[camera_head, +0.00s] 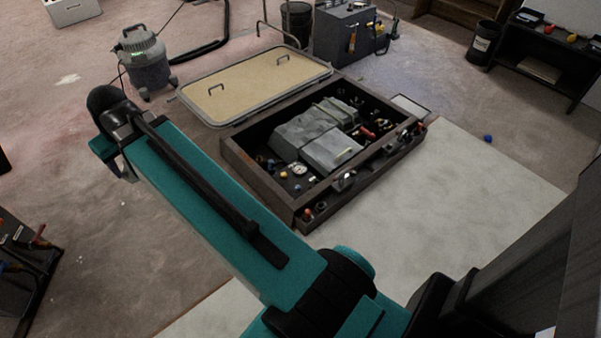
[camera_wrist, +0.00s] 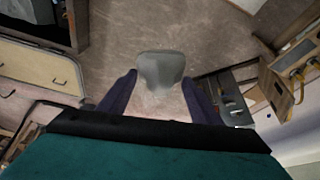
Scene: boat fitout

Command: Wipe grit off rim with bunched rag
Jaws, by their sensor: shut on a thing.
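My gripper (camera_wrist: 160,84) shows in the wrist view, its two dark fingers closed on the sides of a grey bunched rag (camera_wrist: 161,66). The rag is held up over brown floor, apart from any rim. In the head view my teal arm reaches to the upper left, and the fingers and rag cannot be made out. The open hatch's dark raised rim (camera_head: 266,190) lies right of the arm in the head view. I cannot make out grit on it at this size.
Inside the hatch are a grey covered block (camera_head: 316,135) and several small fittings. The tan lid (camera_head: 235,88) lies flat behind it. A grey vacuum (camera_head: 146,63) stands at upper left. A black bench (camera_head: 548,50) is at upper right. A pale floor panel (camera_head: 455,190) is mostly clear.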

